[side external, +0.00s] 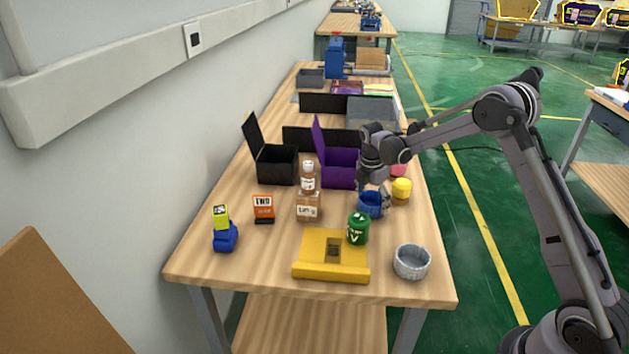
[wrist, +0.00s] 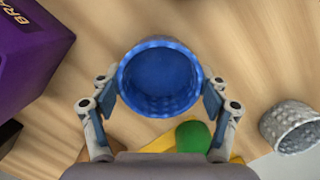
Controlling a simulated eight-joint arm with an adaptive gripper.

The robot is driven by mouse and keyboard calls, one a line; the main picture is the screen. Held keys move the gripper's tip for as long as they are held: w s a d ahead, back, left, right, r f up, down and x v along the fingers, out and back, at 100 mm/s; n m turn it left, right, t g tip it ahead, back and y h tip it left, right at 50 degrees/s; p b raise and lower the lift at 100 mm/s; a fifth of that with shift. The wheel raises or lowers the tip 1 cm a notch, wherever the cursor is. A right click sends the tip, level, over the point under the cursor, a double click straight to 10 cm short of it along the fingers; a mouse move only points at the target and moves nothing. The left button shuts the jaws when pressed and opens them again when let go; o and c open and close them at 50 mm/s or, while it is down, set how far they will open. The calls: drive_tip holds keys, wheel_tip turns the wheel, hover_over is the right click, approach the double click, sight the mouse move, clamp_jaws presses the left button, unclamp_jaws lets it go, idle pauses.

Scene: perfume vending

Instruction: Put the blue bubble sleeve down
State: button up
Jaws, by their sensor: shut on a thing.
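The blue bubble sleeve (side external: 370,205) is a short, round, open-topped cup with a bumpy outside. In the side view it is at the right part of the wooden table, under my gripper (side external: 372,192). In the wrist view the sleeve (wrist: 160,78) shows its open mouth and empty inside. My gripper (wrist: 160,92) is shut on it, with one finger pressed to each side. The sleeve is upright and low over the table; I cannot tell whether its base touches the wood.
A yellow round piece (side external: 401,191) stands close right of the sleeve. A green canister (side external: 358,229), yellow stand (side external: 320,262) and grey bubble sleeve (side external: 412,262) are nearer the front. A purple box (side external: 341,168) is behind, and bottles (side external: 308,205) stand left. Bare wood (side external: 260,255) shows front left.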

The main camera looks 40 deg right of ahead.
drive_tip(key=shift+f, duration=0.1)
drive_tip(key=o, duration=0.8)
drive_tip(key=s+a+r+m+t, duration=0.1)
drive_tip(key=s+a+r+m, duration=0.15)
drive_tip(key=r, duration=0.65)
drive_tip(key=s+a+r+m+t, duration=0.1)
drive_tip(key=s+a+r, duration=0.15)
drive_tip(key=r, duration=0.55)
drive_tip(key=shift+s+a+r+m+t+y, duration=0.1)
drive_tip(key=shift+s+a+m+t+y, duration=0.5)
drive_tip(key=shift+s+a+m, duration=2.1)
drive_tip(key=shift+s+a+f+m+t, duration=0.1)
drive_tip(key=shift+s+a+m+t, duration=1)
drive_tip(key=shift+s+m, duration=1.85)
drive_tip(key=shift+s+a+r+m+t+y, duration=0.2)
drive_tip(key=shift+s+a+m+t, duration=1.1)
drive_tip(key=shift+s, duration=2.65)
